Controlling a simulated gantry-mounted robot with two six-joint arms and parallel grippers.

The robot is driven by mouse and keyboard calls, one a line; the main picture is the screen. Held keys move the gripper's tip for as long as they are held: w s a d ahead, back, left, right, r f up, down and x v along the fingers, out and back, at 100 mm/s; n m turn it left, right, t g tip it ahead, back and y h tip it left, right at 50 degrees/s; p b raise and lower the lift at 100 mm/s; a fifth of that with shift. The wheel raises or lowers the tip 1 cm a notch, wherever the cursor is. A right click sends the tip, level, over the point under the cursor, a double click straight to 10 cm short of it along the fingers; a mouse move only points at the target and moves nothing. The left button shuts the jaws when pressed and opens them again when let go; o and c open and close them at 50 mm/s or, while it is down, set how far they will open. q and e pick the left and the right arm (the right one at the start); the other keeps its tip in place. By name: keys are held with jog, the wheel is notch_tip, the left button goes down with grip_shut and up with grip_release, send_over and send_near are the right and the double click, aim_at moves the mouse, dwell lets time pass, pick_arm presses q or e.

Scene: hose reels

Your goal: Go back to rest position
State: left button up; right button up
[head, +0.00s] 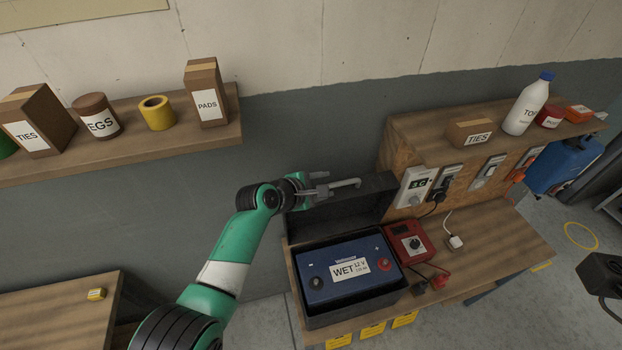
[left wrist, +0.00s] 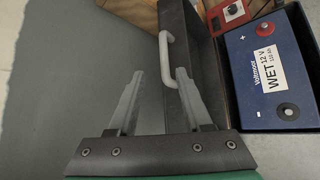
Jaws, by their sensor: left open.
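My left arm reaches up from the bottom of the head view. Its gripper (head: 322,184) is open beside a light grey handle (head: 346,184) on a dark upright panel (head: 350,208), which looks like a raised lid. In the left wrist view the gripper (left wrist: 159,72) has its two fingers apart, with the handle (left wrist: 165,48) near the tips, closer to the right finger. I cannot tell whether they touch. The panel stands behind a black box (head: 350,312) holding a blue battery (head: 325,285) labelled WET.
A wall shelf (head: 160,142) with boxes, jars and yellow tape hangs at upper left. A red charger (head: 408,243) and cables lie right of the battery on the bench (head: 500,238). A socket ledge (head: 405,128) with a white bottle (head: 527,105) stands behind.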

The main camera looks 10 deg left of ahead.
pick_arm(q)
jog(key=shift+s+a+r, duration=0.2)
jog(key=shift+s, duration=0.1)
